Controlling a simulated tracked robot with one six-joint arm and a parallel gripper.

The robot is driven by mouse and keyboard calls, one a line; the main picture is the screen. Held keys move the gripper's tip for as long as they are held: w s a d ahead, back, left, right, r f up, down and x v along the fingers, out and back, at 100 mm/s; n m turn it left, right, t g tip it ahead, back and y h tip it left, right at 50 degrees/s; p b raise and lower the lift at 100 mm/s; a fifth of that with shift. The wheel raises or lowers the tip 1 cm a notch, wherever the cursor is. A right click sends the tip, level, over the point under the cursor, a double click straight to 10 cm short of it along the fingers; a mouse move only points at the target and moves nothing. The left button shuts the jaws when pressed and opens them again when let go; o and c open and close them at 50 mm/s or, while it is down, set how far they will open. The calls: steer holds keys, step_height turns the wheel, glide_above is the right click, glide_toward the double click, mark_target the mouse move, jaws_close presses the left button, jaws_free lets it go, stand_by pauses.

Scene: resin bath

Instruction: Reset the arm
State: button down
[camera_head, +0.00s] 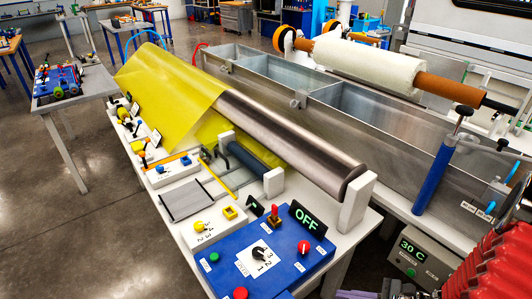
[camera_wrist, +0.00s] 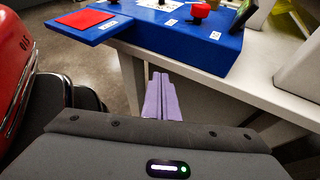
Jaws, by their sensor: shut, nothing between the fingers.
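My gripper (camera_wrist: 161,97) shows in the wrist view as two purple fingers lying together, shut with nothing between them. It is in front of and below the near edge of the white bench, clear of the blue control box (camera_wrist: 185,28). In the head view the blue control box (camera_head: 284,262) sits at the bench's near end, with a dial, a red knob and a display reading OFF. Only a small purple and dark part of my gripper seems to show at the bottom edge there.
A steel roller (camera_head: 285,135) with yellow film (camera_head: 172,84) lies along the bench. Behind it stand a long metal bath (camera_head: 345,103) and a white roll (camera_head: 368,66). A temperature unit (camera_head: 413,250) reading 30 C is at lower right.

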steer(key=s+r+n+g+h, duration=0.3)
steer(key=r+n+h, duration=0.2)
steer(key=r+n, duration=0.4)
steer(key=s+r+n+g+h, duration=0.3)
steer(key=s+r+n+h, duration=0.15)
steer(key=r+n, duration=0.4)
steer(key=a+r+n+t+h, duration=0.1)
steer(key=a+r+n+t, duration=0.2)
steer(key=r, duration=0.4)
steer(key=a+r+n+t+h, duration=0.1)
steer(key=a+r+n+t, duration=0.2)
steer(key=r, duration=0.5)
steer(key=shift+a+h, duration=0.35)
steer(key=shift+a, duration=0.55)
steer(key=shift+d, duration=0.1)
